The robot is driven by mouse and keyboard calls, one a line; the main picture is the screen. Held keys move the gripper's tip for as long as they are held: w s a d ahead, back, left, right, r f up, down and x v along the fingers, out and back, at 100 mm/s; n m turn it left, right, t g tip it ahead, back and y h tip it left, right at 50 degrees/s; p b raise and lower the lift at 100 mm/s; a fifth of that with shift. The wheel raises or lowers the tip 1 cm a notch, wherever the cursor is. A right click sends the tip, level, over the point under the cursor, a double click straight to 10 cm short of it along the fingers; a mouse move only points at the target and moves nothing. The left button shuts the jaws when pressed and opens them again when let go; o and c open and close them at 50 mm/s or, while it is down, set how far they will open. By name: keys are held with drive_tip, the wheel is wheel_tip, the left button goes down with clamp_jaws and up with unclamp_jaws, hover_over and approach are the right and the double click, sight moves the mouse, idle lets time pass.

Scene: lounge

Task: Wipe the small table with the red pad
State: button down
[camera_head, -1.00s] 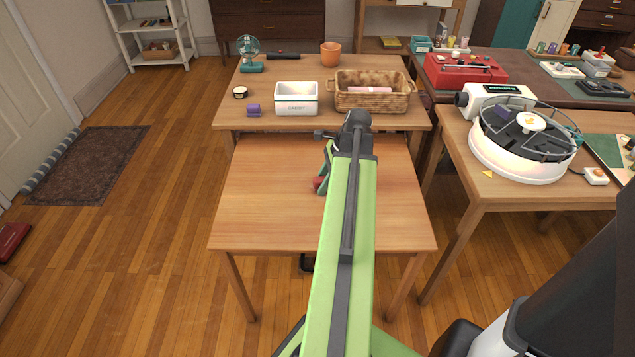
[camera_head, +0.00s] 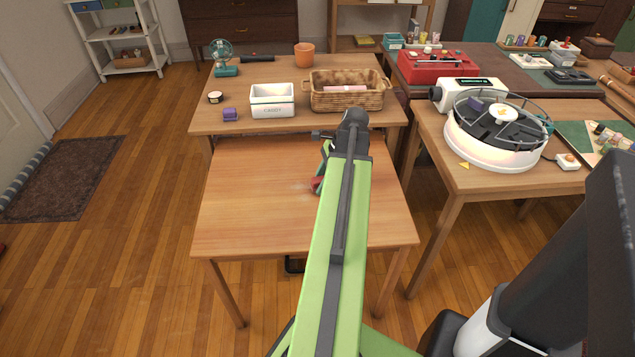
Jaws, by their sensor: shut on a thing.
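The small table (camera_head: 250,205) is a bare wooden table in front of me. The red pad (camera_head: 316,184) shows as a small red piece low at my gripper, over the middle of the tabletop; most of it is hidden by my green arm. My gripper (camera_head: 322,172) is shut on the red pad, at or just above the table surface; I cannot tell whether the pad touches it. A faint pale smudge (camera_head: 300,186) shows on the wood just left of the pad.
Behind stands a table with a white box (camera_head: 272,102), a wicker basket (camera_head: 347,92), a purple item (camera_head: 230,114), a small fan (camera_head: 223,58) and an orange pot (camera_head: 304,54). At right, a table carries a round white machine (camera_head: 496,135). The small table's left half is clear.

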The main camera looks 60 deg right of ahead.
sight(307, 197)
drive_tip(key=shift+s+a, duration=0.45)
drive_tip(key=shift+a, duration=0.1)
drive_tip(key=shift+w+a+f, duration=0.1)
drive_tip(key=shift+w+a, duration=0.95)
drive_tip(key=shift+w, duration=0.35)
drive_tip(key=shift+w+a+r, duration=0.1)
drive_tip(key=shift+w+a, duration=0.9)
drive_tip(key=shift+w, duration=0.45)
drive_tip(key=shift+w+a+f, duration=0.1)
drive_tip(key=shift+w+a, duration=0.95)
drive_tip(key=shift+w, duration=0.35)
drive_tip(key=shift+s+a, duration=0.4)
drive_tip(key=shift+a, duration=0.25)
drive_tip(key=shift+s+d, duration=1.2)
drive_tip(key=shift+s, duration=0.25)
drive_tip(key=shift+s+d, duration=0.5)
drive_tip(key=shift+s, duration=0.25)
drive_tip(key=shift+s+d, duration=0.5)
drive_tip(key=shift+s, duration=0.2)
drive_tip(key=shift+s+d, duration=0.55)
drive_tip(key=shift+s, duration=0.15)
drive_tip(key=shift+s+d, duration=0.5)
drive_tip(key=shift+s, duration=0.2)
wheel_tip(307, 197, up, 6)
drive_tip(key=p, duration=0.6)
drive_tip(key=shift+w, duration=0.1)
